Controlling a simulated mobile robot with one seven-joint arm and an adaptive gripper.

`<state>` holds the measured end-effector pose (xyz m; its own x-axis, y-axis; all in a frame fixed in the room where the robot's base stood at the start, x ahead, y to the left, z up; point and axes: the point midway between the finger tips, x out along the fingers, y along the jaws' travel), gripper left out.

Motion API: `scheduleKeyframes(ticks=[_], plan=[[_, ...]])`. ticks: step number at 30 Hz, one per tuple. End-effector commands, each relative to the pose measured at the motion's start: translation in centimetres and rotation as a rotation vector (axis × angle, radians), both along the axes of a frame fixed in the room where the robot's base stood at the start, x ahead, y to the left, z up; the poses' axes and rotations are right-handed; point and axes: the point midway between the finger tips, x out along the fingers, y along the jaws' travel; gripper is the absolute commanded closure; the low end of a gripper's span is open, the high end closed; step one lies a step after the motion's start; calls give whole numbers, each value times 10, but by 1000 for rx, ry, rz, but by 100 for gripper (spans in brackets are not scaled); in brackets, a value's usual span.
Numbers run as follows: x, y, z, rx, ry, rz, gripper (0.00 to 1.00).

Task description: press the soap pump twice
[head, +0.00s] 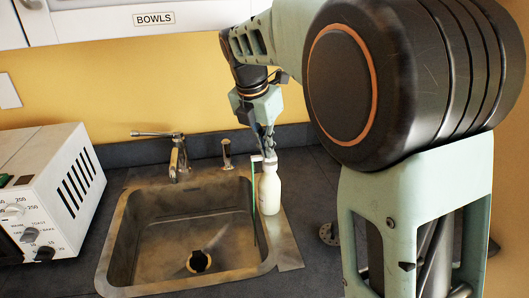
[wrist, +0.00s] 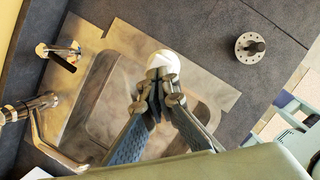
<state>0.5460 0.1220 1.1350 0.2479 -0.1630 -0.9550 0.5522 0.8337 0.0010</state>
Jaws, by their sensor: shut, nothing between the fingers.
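The soap pump is a white bottle (head: 269,192) standing upright at the right rim of the sink. Its pale nozzle (head: 257,158) points left. My gripper (head: 267,150) points down directly over the bottle's top, with its fingers shut and empty. The fingertips are at or just above the pump head; I cannot tell whether they touch. In the wrist view my gripper (wrist: 160,84) covers most of the pump, and only a round white part of the bottle (wrist: 163,62) shows beyond the fingertips.
The metal sink (head: 150,235) lies left of the bottle, with a faucet (head: 178,160) behind it. A thin green strip (head: 254,205) stands beside the bottle. A white toaster oven (head: 45,190) is at the left. A round strainer (wrist: 250,46) lies on the dark counter.

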Motion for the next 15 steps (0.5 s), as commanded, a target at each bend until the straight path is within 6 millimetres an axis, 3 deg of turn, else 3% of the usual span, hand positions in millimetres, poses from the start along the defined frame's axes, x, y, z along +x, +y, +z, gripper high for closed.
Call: scheduleKeyframes(ticks=[7,15], plan=[[-1,-1,1,-2,4,-1,100],[-1,-1,22,-1,3,-1,100]])
